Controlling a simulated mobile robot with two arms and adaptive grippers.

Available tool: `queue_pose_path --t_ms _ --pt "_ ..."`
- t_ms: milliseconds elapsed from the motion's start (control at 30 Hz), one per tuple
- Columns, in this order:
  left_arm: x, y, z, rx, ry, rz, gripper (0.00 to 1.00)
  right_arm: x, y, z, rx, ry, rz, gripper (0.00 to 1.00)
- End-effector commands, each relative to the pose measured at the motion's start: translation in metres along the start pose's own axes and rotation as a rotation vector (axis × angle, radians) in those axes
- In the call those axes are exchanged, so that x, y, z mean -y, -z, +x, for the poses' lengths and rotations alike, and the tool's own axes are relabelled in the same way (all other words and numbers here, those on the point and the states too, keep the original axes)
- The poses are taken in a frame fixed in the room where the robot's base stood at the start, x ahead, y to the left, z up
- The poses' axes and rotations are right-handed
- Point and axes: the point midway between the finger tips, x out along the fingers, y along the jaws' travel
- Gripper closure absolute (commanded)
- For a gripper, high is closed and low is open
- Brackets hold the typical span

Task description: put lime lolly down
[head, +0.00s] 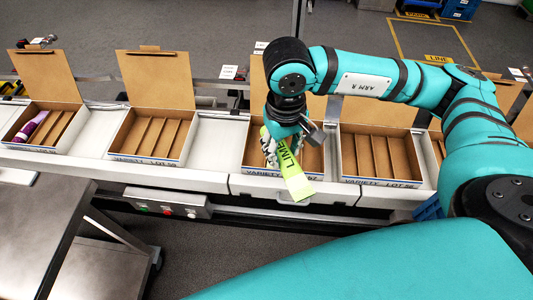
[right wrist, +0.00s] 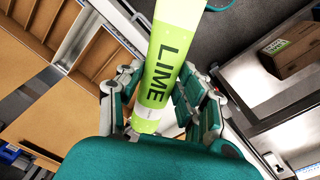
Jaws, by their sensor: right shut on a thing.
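The lime lolly (head: 293,178) is a flat yellow-green wrapped bar with dark LIME lettering. My right gripper (head: 270,150) is shut on it above an open variety box (head: 252,172). In the head view the bar slants over the box's front edge, with its lower end in front of the box. In the right wrist view the lolly (right wrist: 162,65) lies between the fingers of the right gripper (right wrist: 157,82). The arm and gripper cover much of this box's inside, so I cannot tell what its slots hold. My left gripper is not in view.
Other open divided boxes stand along the conveyor: an empty one (head: 128,151) to the left, one to the right (head: 346,168), and a far-left one (head: 8,140) holding a purple item (head: 32,126). A metal table (head: 40,215) stands front left. The right wrist view shows a brown carton (right wrist: 285,65).

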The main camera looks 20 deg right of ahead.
Motion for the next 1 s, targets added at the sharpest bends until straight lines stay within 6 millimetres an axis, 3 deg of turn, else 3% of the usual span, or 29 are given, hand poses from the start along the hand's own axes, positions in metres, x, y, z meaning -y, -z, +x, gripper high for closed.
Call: queue_pose_path --t_ms 33,167,300,433,633,1000 --pt "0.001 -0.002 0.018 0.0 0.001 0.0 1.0 -0.002 0.006 0.017 -0.003 -0.001 0.017 0.98" --pt "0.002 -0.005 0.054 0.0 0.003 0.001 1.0 -0.017 0.038 0.05 -0.012 -0.002 0.11 0.98" --pt "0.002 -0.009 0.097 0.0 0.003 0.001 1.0 -0.052 0.087 0.087 -0.015 0.001 0.275 0.98" --pt "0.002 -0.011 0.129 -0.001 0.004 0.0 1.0 -0.091 0.124 0.114 -0.009 0.011 0.423 0.98" --pt "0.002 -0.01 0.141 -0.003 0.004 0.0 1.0 -0.127 0.146 0.127 0.008 0.022 0.542 0.98" --pt "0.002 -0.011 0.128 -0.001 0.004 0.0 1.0 -0.128 0.148 0.181 0.01 0.023 0.551 0.98"
